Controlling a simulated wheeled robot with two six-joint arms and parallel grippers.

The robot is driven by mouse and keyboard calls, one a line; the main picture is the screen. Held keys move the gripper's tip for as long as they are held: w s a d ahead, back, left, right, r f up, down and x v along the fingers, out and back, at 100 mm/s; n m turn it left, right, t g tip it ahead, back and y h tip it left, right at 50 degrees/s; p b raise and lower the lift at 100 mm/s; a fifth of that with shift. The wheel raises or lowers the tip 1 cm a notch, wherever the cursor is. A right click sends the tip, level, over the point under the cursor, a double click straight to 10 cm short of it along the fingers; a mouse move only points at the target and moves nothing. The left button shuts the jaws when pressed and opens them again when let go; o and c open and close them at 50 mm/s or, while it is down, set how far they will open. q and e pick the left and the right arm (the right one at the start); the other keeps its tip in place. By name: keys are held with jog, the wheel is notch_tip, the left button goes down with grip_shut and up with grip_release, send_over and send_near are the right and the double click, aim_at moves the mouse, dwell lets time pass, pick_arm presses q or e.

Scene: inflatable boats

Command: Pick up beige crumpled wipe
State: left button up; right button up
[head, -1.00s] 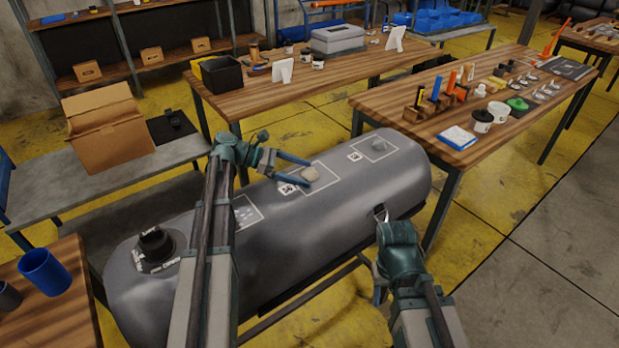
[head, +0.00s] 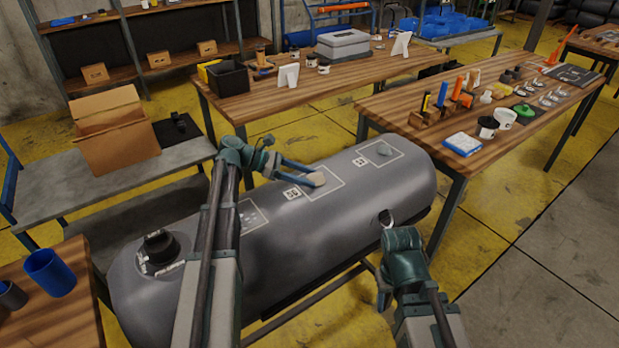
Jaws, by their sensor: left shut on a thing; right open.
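The beige crumpled wipe (head: 318,180) lies on top of the grey boat tube (head: 300,235), inside the middle white-outlined square. My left gripper (head: 312,178) reaches in from the left, and its blue fingers are shut on the wipe, partly covering it. The wipe still appears to be at the tube's surface. My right gripper (head: 386,222) is at the tube's near right side, open and empty, its fingers partly hidden by its own wrist.
A grey patch (head: 384,150) lies in the far outlined square. A black valve (head: 160,246) stands at the tube's left end. Wooden benches with tools and pots (head: 487,127) stand behind. A cardboard box (head: 112,130) sits on the left bench.

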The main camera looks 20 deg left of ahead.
pick_arm(q)
jog(key=shift+r+p, duration=0.45)
jog(key=shift+r, duration=0.1)
notch_tip(320, 180, up, 3)
jog(key=p, duration=0.2)
jog(key=shift+f+p, duration=0.1)
jog(key=shift+p, duration=0.3)
jog(key=s+a, duration=0.2)
jog(key=a, duration=0.2)
jog(key=s+a, duration=0.3)
jog(key=a, duration=0.1)
jog(key=s+a+r+p, duration=0.1)
jog(key=s+a, duration=0.2)
jog(key=a, duration=0.1)
jog(key=shift+a, duration=0.3)
jog(key=shift+s+a, duration=0.35)
jog(key=shift+a, duration=0.1)
